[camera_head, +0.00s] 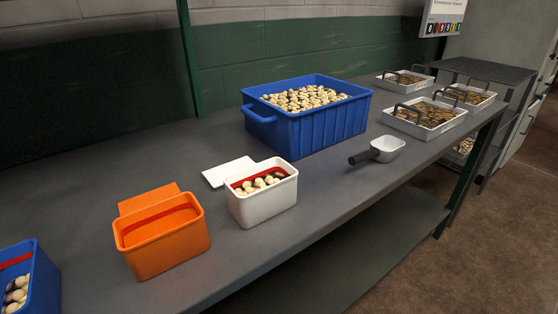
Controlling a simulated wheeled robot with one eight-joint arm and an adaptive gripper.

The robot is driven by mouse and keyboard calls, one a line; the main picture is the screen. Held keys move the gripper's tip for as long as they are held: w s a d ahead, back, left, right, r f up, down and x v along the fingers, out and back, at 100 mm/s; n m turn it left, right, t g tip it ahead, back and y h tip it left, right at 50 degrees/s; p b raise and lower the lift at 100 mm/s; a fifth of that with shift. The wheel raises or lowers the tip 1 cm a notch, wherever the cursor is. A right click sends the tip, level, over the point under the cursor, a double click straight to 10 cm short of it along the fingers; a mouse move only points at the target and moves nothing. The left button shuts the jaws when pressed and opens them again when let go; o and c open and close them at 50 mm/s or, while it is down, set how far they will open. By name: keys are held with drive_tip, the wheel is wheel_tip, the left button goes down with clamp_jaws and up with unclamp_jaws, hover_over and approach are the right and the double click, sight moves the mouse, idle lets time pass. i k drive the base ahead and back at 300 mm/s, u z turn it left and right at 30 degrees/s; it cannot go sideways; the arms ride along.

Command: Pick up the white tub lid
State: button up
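The white tub lid (224,171) is a flat white square lying on the grey bench, behind and to the left of the white tub. The white tub (268,206) is open, has a red strip inside, and holds several pale round pieces. The tub's back corner covers part of the lid's right side, so I cannot tell whether they touch. My gripper is not in view.
An orange tub (166,249) with an orange lid (148,198) stands to the left. A small blue tub (40,290) is at lower left. A large blue crate (335,125), a scoop (387,149) and white trays (422,131) stand right. Bare bench (90,190) lies left of the lid.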

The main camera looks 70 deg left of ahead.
sight(214, 176)
drive_tip(key=i, duration=2)
drive_tip(key=u, duration=4.55)
drive_tip(key=i, duration=1)
